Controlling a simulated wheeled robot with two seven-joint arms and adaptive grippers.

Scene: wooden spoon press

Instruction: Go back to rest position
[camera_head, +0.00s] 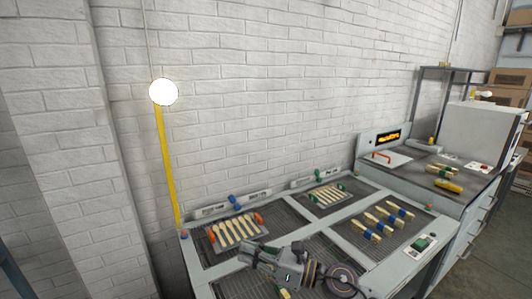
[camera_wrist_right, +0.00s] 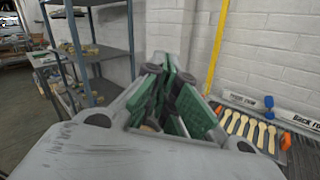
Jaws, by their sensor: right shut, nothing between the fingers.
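My right gripper (camera_head: 246,254) comes in from the bottom of the head view over the front left of the grey table (camera_head: 345,224). It is shut and empty. In the right wrist view its green-padded fingers (camera_wrist_right: 165,105) are closed together in the middle. A tray of wooden spoons (camera_head: 236,231) with orange ends lies on the table just beyond the gripper; it also shows at the right of the right wrist view (camera_wrist_right: 245,128). My left gripper is not in either view.
A second spoon tray (camera_head: 326,196) and several wooden pieces with blue bands (camera_head: 384,222) lie on the mesh panels. A green switch (camera_head: 421,243) is at the front right. A yellow pole with a lit lamp (camera_head: 163,92) stands at the back left. A side bench (camera_head: 440,166) adjoins right.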

